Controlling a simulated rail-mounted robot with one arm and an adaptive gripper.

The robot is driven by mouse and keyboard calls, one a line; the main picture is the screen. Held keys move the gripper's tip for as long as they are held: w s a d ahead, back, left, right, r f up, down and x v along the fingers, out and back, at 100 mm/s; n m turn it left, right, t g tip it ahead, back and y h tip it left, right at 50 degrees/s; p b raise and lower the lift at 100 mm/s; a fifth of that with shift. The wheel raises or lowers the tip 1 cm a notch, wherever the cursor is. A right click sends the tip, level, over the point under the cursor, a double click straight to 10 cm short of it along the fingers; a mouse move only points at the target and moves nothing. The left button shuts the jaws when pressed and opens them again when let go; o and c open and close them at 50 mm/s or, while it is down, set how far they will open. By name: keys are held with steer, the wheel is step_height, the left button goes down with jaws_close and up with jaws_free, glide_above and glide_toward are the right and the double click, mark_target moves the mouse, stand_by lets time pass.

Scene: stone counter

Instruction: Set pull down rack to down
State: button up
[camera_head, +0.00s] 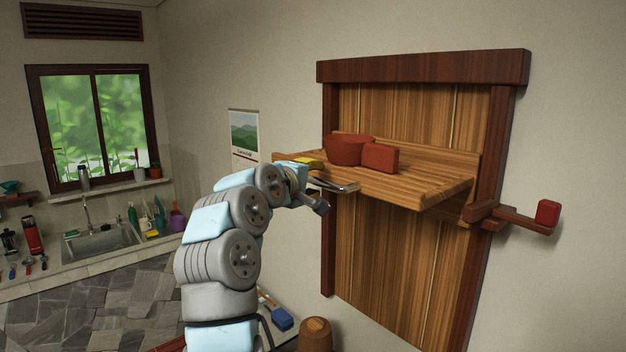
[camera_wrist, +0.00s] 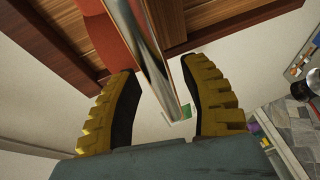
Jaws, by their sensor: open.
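The pull-down rack (camera_head: 425,184) is a wooden shelf in a dark-framed wall panel, standing out nearly level at mid-height. A shiny metal bar (camera_head: 338,186), which looks like its handle, shows at the shelf's left front edge. My gripper (camera_head: 312,177) is at that edge, partly hidden by my arm. In the wrist view, my gripper's yellow ridged fingers (camera_wrist: 157,72) are open on either side of the metal bar (camera_wrist: 150,50), with gaps visible lower down. I cannot tell whether the fingertips touch it.
A red bowl (camera_head: 349,150) and a red block (camera_head: 380,158) stand on the shelf. A wooden arm with a red end (camera_head: 548,213) juts out right of the frame. A sink (camera_head: 100,240) and counter lie at left. The panel below the shelf is clear.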

jaws_close()
steer(key=shift+f, duration=0.15)
